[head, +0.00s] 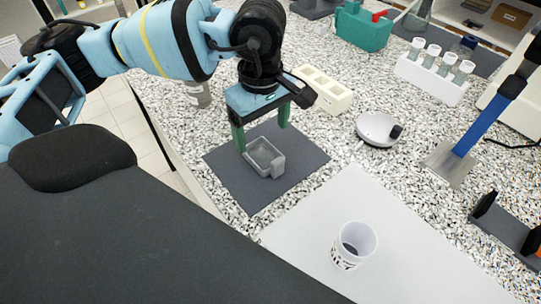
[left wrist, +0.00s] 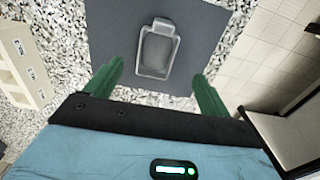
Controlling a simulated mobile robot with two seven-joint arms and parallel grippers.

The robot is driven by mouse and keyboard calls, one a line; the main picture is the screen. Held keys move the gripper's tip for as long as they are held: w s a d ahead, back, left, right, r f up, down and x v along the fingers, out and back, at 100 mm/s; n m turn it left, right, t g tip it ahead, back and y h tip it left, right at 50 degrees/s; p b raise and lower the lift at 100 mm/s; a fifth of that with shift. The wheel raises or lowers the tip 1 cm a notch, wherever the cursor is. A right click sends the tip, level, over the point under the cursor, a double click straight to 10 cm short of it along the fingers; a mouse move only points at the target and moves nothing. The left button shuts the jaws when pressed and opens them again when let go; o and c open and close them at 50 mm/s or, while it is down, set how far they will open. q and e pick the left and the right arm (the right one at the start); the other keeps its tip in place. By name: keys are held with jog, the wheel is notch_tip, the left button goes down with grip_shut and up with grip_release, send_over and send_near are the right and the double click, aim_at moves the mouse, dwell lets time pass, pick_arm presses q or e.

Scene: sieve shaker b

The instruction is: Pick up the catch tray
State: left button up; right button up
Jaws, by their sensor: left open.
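The catch tray (head: 264,157) is a small grey open box with a raised block at one end. It rests on a dark grey mat (head: 225,168) on the speckled bench. My left gripper (head: 262,138), with green fingers, points down above the tray and is open and empty. In the left wrist view the tray (left wrist: 157,50) lies on the mat (left wrist: 108,28), ahead of and between the two green fingertips (left wrist: 158,72), with a gap to each. My right gripper is not in view.
A cream block with compartments (head: 322,92) stands behind the mat. A round white device (head: 378,129) sits to the right. A white cup (head: 355,245) stands on a pale sheet (head: 310,230) in front. A white rack of capped tubes (head: 430,82) and a blue post (head: 480,125) stand farther right.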

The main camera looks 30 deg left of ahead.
aim_at(265, 161)
pick_arm(q)
notch_tip(265, 161, down, 2)
jog(key=shift+w, duration=0.1)
jog(key=shift+f, duration=0.45)
notch_tip(265, 161, down, 3)
jog(key=shift+w+f, duration=0.15)
jog(key=shift+f, duration=0.65)
jog(key=c, duration=1.1)
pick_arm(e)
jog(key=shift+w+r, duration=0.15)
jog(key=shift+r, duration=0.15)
